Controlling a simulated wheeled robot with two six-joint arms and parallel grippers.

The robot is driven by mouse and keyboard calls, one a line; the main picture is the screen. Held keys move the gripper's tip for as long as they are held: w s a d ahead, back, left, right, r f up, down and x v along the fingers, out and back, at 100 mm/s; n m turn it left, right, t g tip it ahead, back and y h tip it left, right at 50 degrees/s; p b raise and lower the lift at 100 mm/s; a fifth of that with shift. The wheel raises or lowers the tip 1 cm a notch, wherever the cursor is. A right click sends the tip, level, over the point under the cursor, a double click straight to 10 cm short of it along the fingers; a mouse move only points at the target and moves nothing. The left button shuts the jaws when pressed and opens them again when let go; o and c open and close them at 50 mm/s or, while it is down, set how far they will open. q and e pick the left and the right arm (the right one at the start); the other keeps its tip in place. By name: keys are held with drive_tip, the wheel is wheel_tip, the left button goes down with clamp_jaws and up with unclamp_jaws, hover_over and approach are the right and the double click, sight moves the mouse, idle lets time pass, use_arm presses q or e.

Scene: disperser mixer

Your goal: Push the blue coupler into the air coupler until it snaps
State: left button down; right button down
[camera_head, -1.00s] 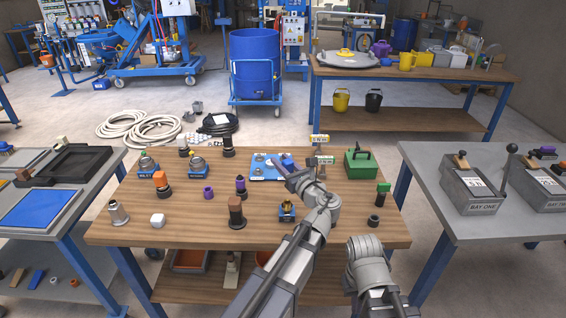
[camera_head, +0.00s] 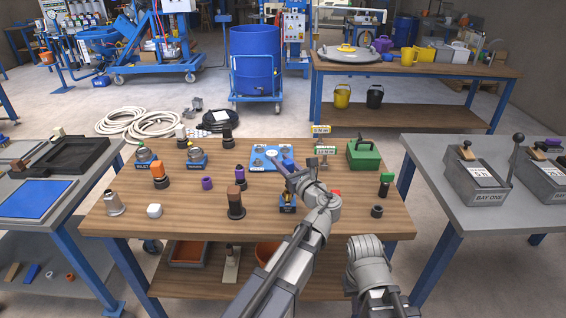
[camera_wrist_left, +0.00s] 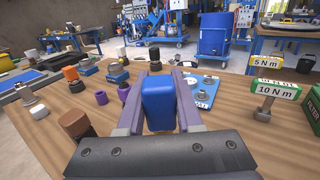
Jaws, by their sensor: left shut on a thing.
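My left gripper (camera_head: 284,164) is shut on a blue coupler (camera_wrist_left: 158,100), a rounded block seen upright between the two fingers in the left wrist view. The gripper is above the wooden table, in front of a blue plate (camera_head: 257,163) with round metal fittings. The coupler's lower end is hidden. Metal fittings on blue bases stand at the left (camera_head: 143,160) and centre left (camera_head: 197,160), and a brass-coloured one (camera_head: 287,202) stands near my left arm. I cannot tell which is the air coupler. My right arm shows at lower right; its gripper is not in view.
A green case (camera_head: 364,155) and torque signs (camera_head: 325,151) stand right of the gripper. Purple, orange and brown-topped parts (camera_head: 236,205) stand on the left half of the table (camera_head: 185,222). The front strip of the table has bare room.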

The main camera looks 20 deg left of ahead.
use_arm(q)
drive_tip(key=shift+f+b, duration=0.4)
drive_tip(key=shift+f, duration=0.3)
use_arm(e)
drive_tip(key=shift+f, duration=0.7)
